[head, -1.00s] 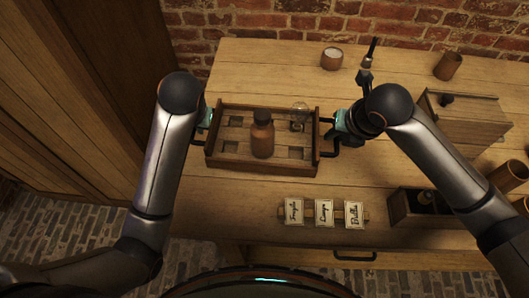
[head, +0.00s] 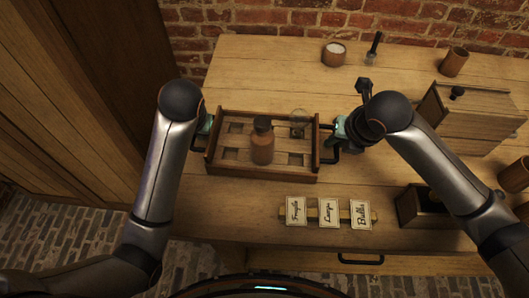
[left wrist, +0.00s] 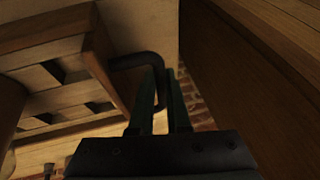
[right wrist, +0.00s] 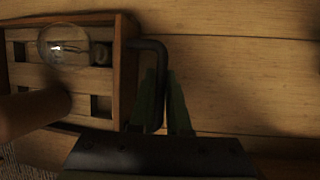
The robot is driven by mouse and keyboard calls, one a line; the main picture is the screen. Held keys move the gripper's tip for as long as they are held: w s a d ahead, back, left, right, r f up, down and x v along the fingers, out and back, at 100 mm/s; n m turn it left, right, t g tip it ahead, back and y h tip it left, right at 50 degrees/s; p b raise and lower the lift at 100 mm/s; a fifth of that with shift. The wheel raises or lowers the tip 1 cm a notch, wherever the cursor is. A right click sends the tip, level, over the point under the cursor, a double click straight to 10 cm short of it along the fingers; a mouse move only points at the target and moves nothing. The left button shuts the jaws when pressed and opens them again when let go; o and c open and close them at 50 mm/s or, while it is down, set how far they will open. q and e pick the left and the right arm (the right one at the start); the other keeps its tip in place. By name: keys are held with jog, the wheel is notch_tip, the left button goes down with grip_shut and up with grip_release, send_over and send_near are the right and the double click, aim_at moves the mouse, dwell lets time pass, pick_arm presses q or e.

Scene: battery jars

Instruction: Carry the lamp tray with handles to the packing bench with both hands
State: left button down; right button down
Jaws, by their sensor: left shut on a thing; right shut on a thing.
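The lamp tray (head: 215,168) is a wooden tray with square holes and a dark handle at each end. It holds a brown bottle (head: 262,142) and a clear glass bulb (head: 298,118), which also shows in the right wrist view (right wrist: 62,45). My left gripper (head: 205,127) is shut on the left handle, seen in the left wrist view (left wrist: 135,62). My right gripper (head: 338,132) is shut on the right handle, seen in the right wrist view (right wrist: 161,65). Whether the tray touches the bench below is hard to tell.
Label cards (head: 328,211) lie in front. A brick wall stands behind; a wooden panel (head: 70,120) is at left.

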pick_arm(q)
jog(key=shift+a+f, duration=0.15)
jog(key=shift+f, duration=0.25)
pick_arm(e)
jog(key=shift+w+d+f, duration=0.1)
jog(key=shift+d+f, duration=0.05)
jog(key=shift+f, duration=0.2)
pick_arm(q)
jog(key=c, duration=1.3)
grip_release()
jog(key=shift+f+b, duration=0.15)
jog(key=shift+b, duration=0.2)
jog(key=shift+c, duration=0.2)
pick_arm(e)
jog(key=c, duration=1.3)
grip_release()
jog(key=shift+f, duration=0.2)
jog(key=shift+c, duration=0.2)
pick_arm(q)
jog(key=shift+o, duration=0.8)
pick_arm(e)
jog(key=shift+o, duration=0.8)
jog(key=shift+r, duration=0.15)
pick_arm(q)
jog(key=shift+o, duration=1.4)
pick_arm(e)
jog(key=shift+o, duration=1.4)
